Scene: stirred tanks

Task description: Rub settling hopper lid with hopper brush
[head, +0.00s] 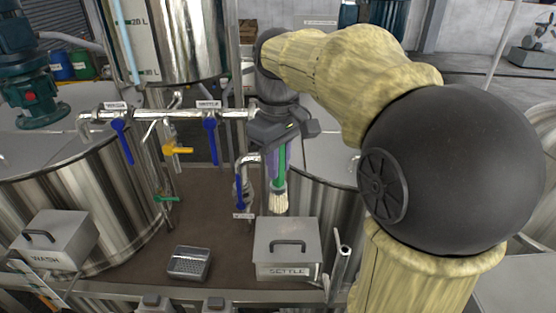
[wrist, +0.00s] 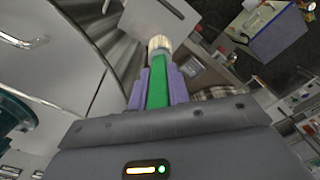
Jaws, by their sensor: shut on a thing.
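My gripper (head: 274,164) hangs pointing down in the middle of the head view, its purple fingers shut on the green handle of the hopper brush (head: 279,200). The brush's pale bristles point down. In the wrist view the brush (wrist: 160,45) sticks out beyond the purple fingers of my gripper (wrist: 158,80). The settling hopper lid (head: 300,236) is a grey metal lid with a dark handle, on the box labelled SETTLE. The bristles show just behind and above the lid's back edge, with a small gap in the picture; the depth between them is unclear.
A second hopper (head: 54,240) with a dark handle stands at left. A small dark box (head: 189,262) lies between the hoppers. A pipe with blue valve levers (head: 210,139) runs left of my gripper. Steel tanks (head: 85,185) flank the brown platform. An upright pipe (head: 341,262) stands right of the SETTLE hopper.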

